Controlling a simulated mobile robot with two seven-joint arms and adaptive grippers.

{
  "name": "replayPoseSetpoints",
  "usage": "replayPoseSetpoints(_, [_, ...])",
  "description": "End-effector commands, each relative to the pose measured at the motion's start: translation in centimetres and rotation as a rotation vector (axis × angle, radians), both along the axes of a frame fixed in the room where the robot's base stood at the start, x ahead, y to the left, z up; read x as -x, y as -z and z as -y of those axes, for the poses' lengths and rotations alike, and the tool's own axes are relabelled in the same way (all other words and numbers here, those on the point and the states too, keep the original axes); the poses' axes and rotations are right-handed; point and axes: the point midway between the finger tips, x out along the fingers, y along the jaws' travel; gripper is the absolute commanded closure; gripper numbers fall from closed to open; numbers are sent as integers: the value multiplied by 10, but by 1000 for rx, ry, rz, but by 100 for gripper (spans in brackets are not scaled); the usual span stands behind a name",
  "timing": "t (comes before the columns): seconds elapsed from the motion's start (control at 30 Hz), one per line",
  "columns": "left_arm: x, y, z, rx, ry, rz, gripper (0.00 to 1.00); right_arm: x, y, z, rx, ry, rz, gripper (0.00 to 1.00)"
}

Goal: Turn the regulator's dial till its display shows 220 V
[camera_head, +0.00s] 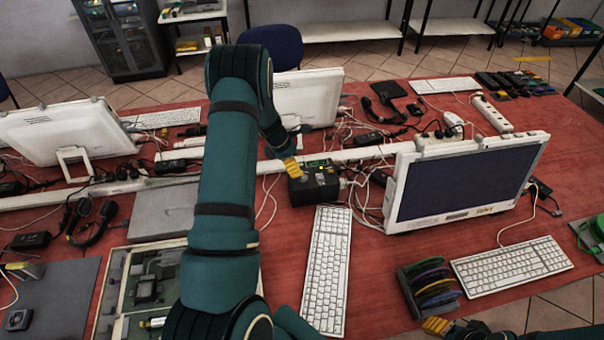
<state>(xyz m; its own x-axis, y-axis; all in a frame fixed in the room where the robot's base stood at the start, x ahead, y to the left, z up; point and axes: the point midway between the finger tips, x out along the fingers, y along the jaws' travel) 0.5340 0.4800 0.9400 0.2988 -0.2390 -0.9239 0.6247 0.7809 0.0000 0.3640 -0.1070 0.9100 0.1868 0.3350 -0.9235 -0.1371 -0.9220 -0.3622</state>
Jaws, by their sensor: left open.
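The regulator (316,187) is a small black box in the middle of the red table. A small lit yellow-green patch shows on its top, too small to read. I cannot make out the dial clearly. My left gripper (292,167), with yellow fingertips, is open at the regulator's upper left edge. I cannot tell whether it touches the box. My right gripper (437,326) shows only in part at the bottom edge, with a yellow fingertip near the coloured spools; its opening is hidden.
A white keyboard (327,270) lies just in front of the regulator. A monitor (465,180) stands to its right. A white cable rail (375,152) runs behind it, with tangled cables (357,185) around. A rack of coloured spools (430,285) stands at the front right.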

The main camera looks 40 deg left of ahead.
Motion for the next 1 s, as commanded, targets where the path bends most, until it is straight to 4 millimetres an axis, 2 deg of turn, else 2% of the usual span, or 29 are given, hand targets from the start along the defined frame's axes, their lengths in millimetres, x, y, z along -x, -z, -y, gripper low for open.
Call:
replayPoseSetpoints(0.1, [-6, 22, 6, 2, 0, -1, 27, 0, 0, 0, 0, 0, 0, 53])
replayPoseSetpoints(0.33, [-15, 50, 13, 1, 0, -1, 27, 0, 0, 0, 0, 0, 0, 53])
replayPoseSetpoints(0.5, [-18, 57, 14, 0, -1, 0, 27, 0, 0, 0, 0, 0, 1, 53])
replayPoseSetpoints(0.77, [-18, 58, 15, -1, 0, 1, 27, 0, 0, 0, 0, 0, 1, 53])
replayPoseSetpoints(0.8, [-18, 58, 15, -1, 0, 1, 33, 0, 0, 0, 0, 0, 1, 53])
replayPoseSetpoints(0.97, [-18, 57, 15, 0, 0, 0, 89, 0, 0, 0, 0, 0, 1, 53])
replayPoseSetpoints(1.0, [-18, 57, 15, 0, 0, 0, 94, 0, 0, 0, 0, 0, 1, 53])
